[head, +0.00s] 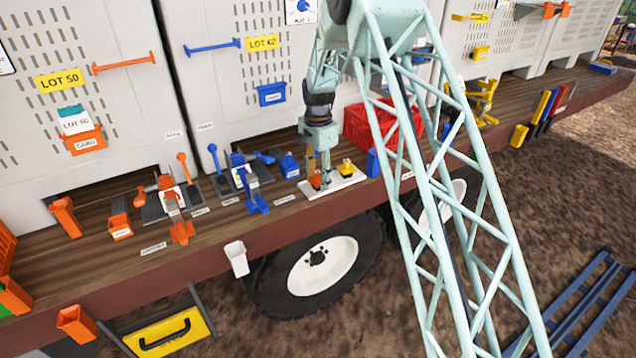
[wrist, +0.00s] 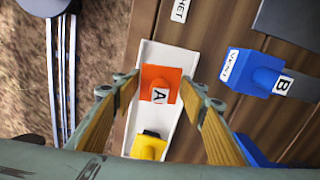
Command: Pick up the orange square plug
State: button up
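The orange square plug (wrist: 158,84), marked A, sits on a white tray (wrist: 152,55) in the wrist view. It also shows in the head view (head: 316,182), below my gripper and partly hidden by it. My gripper (wrist: 158,92) is open, with one yellow-brown finger on each side of the orange plug and gaps between. I cannot tell how far the fingertips are above the tray. A yellow plug (wrist: 149,147) sits on the same tray, nearer the gripper's body; it shows in the head view (head: 346,167) right of the orange plug.
A blue block marked B (wrist: 252,72) stands right of the tray in the wrist view. A red crate (head: 372,126) stands behind the tray in the head view. Blue levers (head: 245,170) and orange levers (head: 168,200) are to the left. The deck's front edge is close to the tray.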

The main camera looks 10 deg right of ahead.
aim_at(318, 172)
jog(key=c, duration=0.5)
jog(key=shift+r, duration=0.15)
jog(key=shift+r+b, duration=0.4)
jog(key=shift+r, duration=1.25)
jog(key=s, duration=0.5)
jog(key=s+r+b, duration=0.1)
jog(key=s, duration=0.4)
jog(key=s+d+b, duration=0.1)
jog(key=s, duration=0.5)
jog(key=shift+r, duration=0.25)
